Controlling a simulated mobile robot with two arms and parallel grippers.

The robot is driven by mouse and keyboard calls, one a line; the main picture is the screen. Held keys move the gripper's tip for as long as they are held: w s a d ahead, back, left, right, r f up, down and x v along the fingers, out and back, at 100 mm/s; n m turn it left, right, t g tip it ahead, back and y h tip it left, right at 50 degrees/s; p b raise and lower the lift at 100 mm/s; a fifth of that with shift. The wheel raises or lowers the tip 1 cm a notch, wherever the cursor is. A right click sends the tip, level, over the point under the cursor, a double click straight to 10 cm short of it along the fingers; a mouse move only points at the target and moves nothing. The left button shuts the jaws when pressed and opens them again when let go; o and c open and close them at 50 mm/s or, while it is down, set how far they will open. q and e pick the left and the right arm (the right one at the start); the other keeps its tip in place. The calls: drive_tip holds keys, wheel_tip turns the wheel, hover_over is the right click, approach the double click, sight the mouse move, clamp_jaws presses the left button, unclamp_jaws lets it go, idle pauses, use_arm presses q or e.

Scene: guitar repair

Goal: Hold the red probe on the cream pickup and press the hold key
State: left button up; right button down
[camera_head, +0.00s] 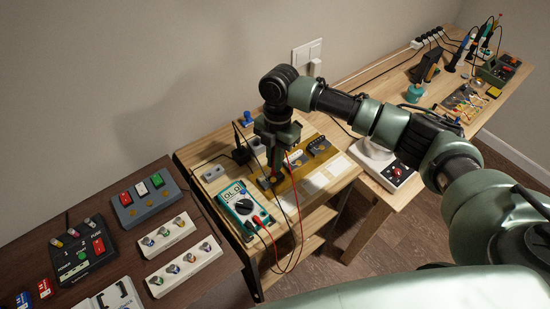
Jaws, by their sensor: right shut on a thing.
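My right gripper (271,170) points down over a wooden board (292,178) on the small bench. It is shut on the red probe, which is mostly hidden by the fingers; its red lead (299,212) loops up from the meter to the gripper. A cream pickup (294,156) appears on the board, just right of the gripper, between dark pickups. I cannot tell whether the probe tip touches any pickup. The teal and white multimeter (243,206) lies in front of the board, with a lit display and dial. Its hold key is too small to make out. My left gripper is not in view.
A dark table (128,252) at the left holds switch boxes and knob panels. A white device (388,167) stands right of the bench, under my right arm. A long workbench (403,70) with tools runs along the wall. Grey sockets (211,173) sit behind the multimeter.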

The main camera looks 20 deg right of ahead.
use_arm(q)
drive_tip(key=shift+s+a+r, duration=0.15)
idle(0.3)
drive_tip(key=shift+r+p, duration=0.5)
drive_tip(key=shift+p, duration=0.25)
idle(0.4)
